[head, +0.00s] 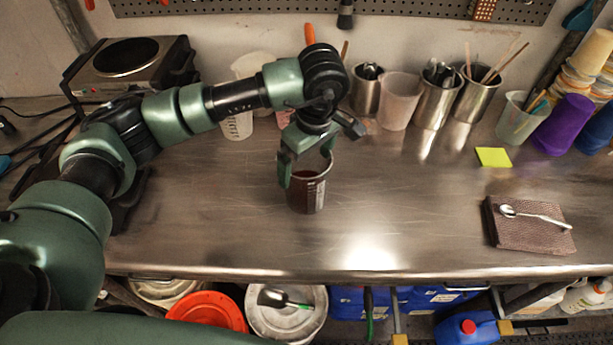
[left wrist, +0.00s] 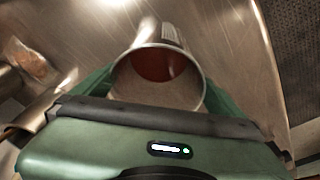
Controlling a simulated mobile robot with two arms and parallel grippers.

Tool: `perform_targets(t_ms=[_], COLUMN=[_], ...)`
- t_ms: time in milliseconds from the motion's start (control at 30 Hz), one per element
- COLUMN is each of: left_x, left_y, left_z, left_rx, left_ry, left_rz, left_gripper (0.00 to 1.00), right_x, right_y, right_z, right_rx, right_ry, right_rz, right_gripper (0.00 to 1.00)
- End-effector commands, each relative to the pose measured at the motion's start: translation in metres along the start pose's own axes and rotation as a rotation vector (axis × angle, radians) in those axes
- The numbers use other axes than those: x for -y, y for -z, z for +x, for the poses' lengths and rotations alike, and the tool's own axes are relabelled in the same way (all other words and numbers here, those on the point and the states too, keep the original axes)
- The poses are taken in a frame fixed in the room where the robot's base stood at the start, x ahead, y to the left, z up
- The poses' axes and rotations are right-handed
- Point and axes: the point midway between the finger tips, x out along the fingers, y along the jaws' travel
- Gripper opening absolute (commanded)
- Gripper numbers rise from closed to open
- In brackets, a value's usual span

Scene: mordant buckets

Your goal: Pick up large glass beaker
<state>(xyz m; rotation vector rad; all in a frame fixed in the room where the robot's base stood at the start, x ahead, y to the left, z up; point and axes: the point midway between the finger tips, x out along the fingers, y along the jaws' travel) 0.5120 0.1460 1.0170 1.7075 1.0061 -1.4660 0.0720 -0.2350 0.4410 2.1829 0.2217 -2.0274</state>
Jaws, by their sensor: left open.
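The large glass beaker (head: 308,196) stands upright on the steel bench in the middle of the head view, with dark red contents and a pale label on its side. My left gripper (head: 306,172) is at its upper part, open, with its fingers on either side of it. In the left wrist view the beaker's round rim (left wrist: 128,54) and red inside show between the two green fingers. Whether the fingers touch the glass I cannot tell. My right gripper is not in view.
A hot plate (head: 125,58) stands at the back left. Steel cups (head: 437,104) and a clear plastic cup (head: 399,100) line the back. A spoon (head: 535,215) lies on a folded brown cloth (head: 525,238) at right. Buckets (head: 207,308) stand below the bench edge. Bench space right of the beaker is clear.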

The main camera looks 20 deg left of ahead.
Motion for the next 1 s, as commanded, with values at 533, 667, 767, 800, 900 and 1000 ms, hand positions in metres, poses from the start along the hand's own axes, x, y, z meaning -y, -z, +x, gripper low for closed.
perform_targets(t_ms=[533, 667, 767, 800, 900, 1000], left_x=[-0.002, -0.002, -0.002, -0.002, -0.002, -0.002], left_y=[-0.001, -0.001, -0.001, -0.001, -0.001, -0.001], left_z=[0.056, 0.057, 0.057, 0.057, 0.057, 0.056], left_rx=[0.0, 0.0, 0.0, 0.0, 0.0, 0.0], left_ry=[0.0, -0.001, -0.001, -0.001, -0.001, -0.001], left_rz=[0.0, 0.001, 0.001, 0.001, 0.001, 0.001], left_gripper=[1.0, 1.0, 0.89, 0.78, 0.5, 0.22], right_x=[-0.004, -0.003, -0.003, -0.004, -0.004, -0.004], right_y=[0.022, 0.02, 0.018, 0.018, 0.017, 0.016], right_z=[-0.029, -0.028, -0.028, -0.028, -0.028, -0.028], right_rx=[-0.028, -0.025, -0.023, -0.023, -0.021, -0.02], right_ry=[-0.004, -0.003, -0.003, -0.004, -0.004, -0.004], right_rz=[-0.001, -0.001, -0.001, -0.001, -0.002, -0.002], right_gripper=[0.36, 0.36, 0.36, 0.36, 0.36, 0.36])
